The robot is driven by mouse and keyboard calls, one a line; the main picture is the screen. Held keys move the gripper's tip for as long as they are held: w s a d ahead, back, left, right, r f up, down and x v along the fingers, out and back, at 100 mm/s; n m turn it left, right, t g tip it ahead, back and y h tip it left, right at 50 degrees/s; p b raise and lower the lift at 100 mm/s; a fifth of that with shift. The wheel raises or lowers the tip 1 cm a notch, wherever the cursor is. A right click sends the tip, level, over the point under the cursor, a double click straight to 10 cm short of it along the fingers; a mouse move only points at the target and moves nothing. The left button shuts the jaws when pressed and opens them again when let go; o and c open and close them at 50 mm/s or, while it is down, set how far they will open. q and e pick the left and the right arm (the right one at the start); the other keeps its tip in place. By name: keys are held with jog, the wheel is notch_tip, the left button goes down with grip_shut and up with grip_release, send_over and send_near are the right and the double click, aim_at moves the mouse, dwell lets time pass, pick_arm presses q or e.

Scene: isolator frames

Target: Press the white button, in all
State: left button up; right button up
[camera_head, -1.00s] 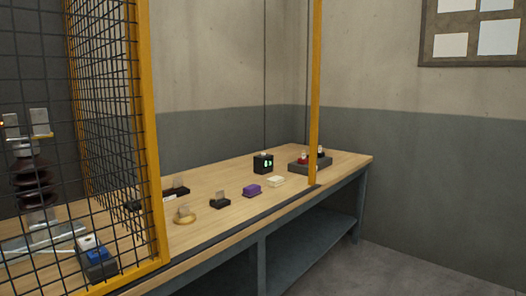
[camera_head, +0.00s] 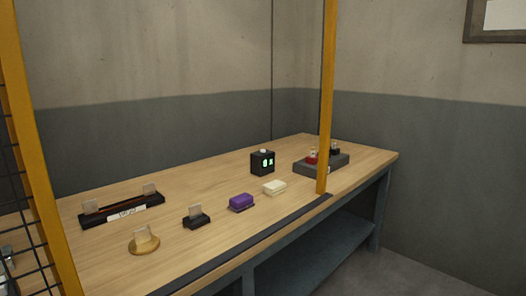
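A small black box (camera_head: 262,168) with green lit characters on its front stands on the wooden bench, right of the middle. A small white button (camera_head: 263,152) sits on its top face. Nothing covers it in this view. It is too small to tell whether it is pressed in. Neither of my grippers shows in the head view.
A yellow post (camera_head: 327,100) stands at the bench's front edge, partly before a grey box (camera_head: 336,163) with red and black parts. A cream block (camera_head: 275,188), a purple block (camera_head: 241,202), a black holder (camera_head: 196,219) and a brass piece (camera_head: 144,241) line the bench (camera_head: 195,178). Yellow-framed mesh is left.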

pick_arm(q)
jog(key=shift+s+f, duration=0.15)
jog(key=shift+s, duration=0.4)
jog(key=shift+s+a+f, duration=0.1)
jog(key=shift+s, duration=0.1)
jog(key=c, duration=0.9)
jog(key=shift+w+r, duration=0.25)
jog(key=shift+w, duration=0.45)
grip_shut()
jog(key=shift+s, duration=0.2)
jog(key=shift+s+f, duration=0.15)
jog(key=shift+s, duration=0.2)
